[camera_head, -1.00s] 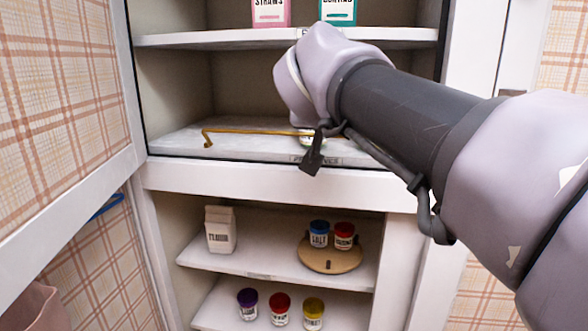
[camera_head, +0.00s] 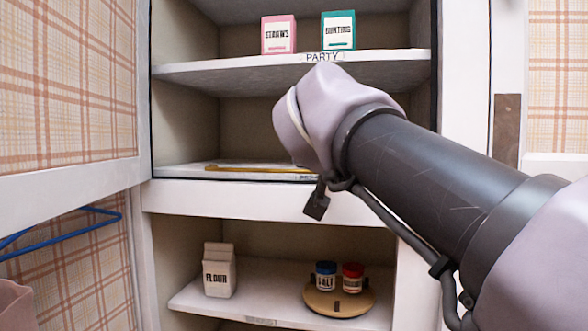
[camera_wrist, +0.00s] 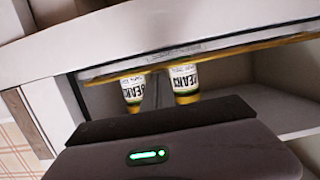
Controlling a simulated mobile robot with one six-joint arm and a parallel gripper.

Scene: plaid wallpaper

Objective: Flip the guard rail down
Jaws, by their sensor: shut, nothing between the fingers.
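The guard rail (camera_head: 262,169) is a thin gold bar along the front of the middle shelf. In the head view it looks low, close to the shelf surface; its right part is hidden behind my arm. In the wrist view, which appears inverted, the rail (camera_wrist: 225,55) runs along the labelled shelf edge. The head view hides the gripper behind my wrist.
Above is a shelf (camera_head: 225,72) with a pink box (camera_head: 278,35) and a teal box (camera_head: 338,31). Below, a flour carton (camera_head: 219,270) and a round board (camera_head: 325,302) with two jars.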

